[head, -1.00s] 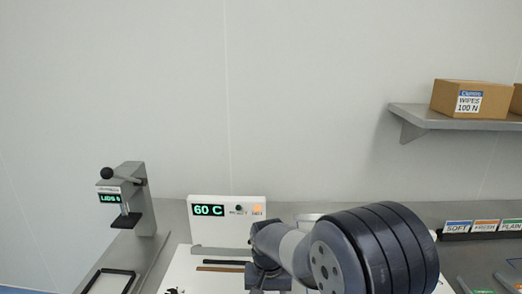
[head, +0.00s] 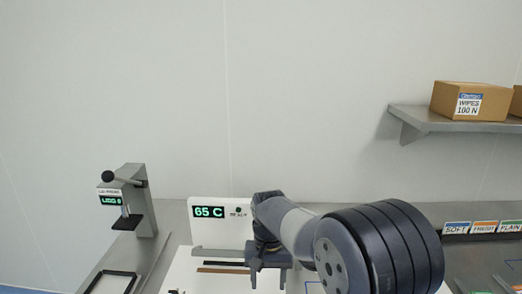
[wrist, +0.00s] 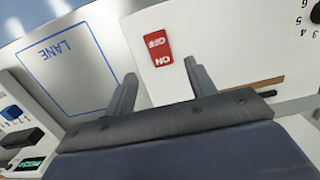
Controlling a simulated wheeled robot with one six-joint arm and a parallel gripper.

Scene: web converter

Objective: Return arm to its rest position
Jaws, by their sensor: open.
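My arm reaches over the white machine in the lower middle of the head view, with my gripper (head: 268,272) at its end. In the wrist view my gripper (wrist: 163,88) shows two grey fingers spread apart with nothing between them.
A small press (head: 132,205) with a green display stands at the left. A wall shelf (head: 440,120) at upper right holds a cardboard box (head: 468,101). Labelled bins including SOFT (head: 457,227) line the right.

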